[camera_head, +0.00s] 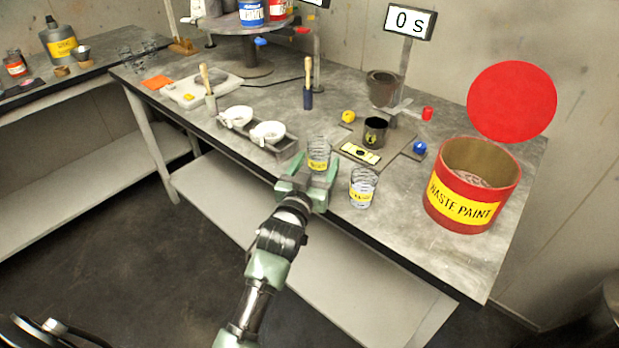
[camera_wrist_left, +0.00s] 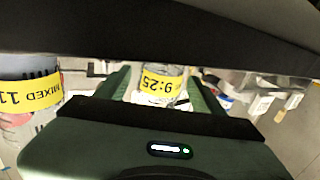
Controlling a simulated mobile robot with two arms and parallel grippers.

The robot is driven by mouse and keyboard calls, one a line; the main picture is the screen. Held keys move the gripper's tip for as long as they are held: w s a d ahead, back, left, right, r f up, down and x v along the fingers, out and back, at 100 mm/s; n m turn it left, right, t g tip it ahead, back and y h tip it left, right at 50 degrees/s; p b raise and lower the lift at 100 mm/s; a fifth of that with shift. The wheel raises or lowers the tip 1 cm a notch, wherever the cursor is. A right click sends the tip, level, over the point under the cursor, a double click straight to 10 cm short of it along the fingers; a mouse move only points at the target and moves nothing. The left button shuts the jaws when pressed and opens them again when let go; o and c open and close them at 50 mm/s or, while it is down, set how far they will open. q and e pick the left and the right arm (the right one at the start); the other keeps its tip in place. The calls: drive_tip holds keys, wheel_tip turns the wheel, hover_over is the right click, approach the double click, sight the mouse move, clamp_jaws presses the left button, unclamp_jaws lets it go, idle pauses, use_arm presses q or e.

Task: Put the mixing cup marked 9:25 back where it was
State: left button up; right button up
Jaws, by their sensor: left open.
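The mixing cup marked 9:25 is a clear cup with a yellow label, standing upright on the grey workbench (camera_head: 400,240) in the head view (camera_head: 318,150). In the left wrist view, the label of this cup (camera_wrist_left: 160,84) reads 9:25 between the two green fingers. My left gripper (camera_head: 308,183) is open at the cup, with a finger on either side; I cannot tell whether they touch it. A second clear cup (camera_head: 363,188) stands just right of my gripper; its label in the left wrist view starts "MIXED 11" (camera_wrist_left: 30,95). My right gripper is not in view.
A red waste paint bucket (camera_head: 470,226) stands at the right. A plate with a dark pot (camera_head: 375,132) and a yellow-labelled block is behind the cups.

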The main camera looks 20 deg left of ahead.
use_arm(q)
drive_tip(key=s, duration=0.7)
drive_tip(key=shift+d, duration=0.2)
